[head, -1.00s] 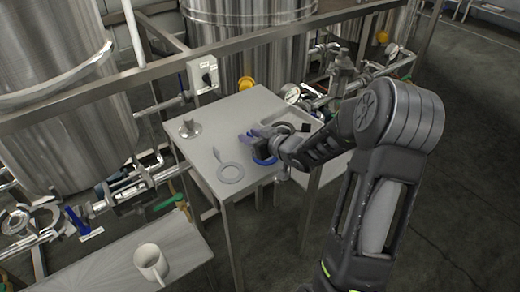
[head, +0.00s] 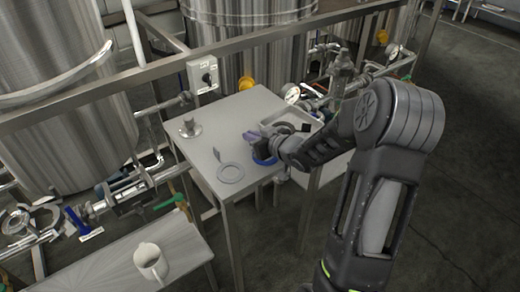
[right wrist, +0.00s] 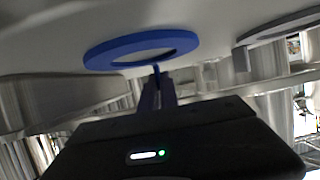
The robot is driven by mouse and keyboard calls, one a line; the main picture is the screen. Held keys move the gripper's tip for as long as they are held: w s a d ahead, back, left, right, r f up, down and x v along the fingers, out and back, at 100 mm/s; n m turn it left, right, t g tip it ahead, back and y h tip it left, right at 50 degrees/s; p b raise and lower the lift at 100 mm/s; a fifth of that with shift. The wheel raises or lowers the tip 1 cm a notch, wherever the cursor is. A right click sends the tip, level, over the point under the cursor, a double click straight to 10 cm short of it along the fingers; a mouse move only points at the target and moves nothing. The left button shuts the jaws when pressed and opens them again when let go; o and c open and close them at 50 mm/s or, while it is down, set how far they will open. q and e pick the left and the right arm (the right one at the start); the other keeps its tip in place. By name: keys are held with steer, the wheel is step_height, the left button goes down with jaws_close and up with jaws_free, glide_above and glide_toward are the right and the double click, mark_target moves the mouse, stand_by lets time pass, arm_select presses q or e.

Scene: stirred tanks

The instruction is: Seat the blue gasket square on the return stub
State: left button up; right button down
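The blue gasket (head: 264,160) is a flat ring at the right edge of the steel table, partly hidden by my right gripper (head: 260,142). In the right wrist view the whole ring (right wrist: 140,48) shows with a short tab, and the fingertips (right wrist: 157,88) are close together at that tab, seemingly shut on it. I cannot tell whether the ring touches the table. A flanged metal stub (head: 189,128) stands upright at the table's back left; it may be the return stub. My left gripper is not in view.
A grey ring with a tab (head: 230,173) lies on the table (head: 215,140), left of my gripper. A shallow tray (head: 300,117) sits behind it. A white mug (head: 150,262) stands on the lower bench. Pipes, a rail and tanks surround the table.

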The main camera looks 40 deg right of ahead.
steer(key=shift+r, duration=0.1)
stand_by(0.3)
step_height(320, 180, up, 10)
steer(key=shift+f+p, duration=0.1)
steer(key=shift+p, duration=1)
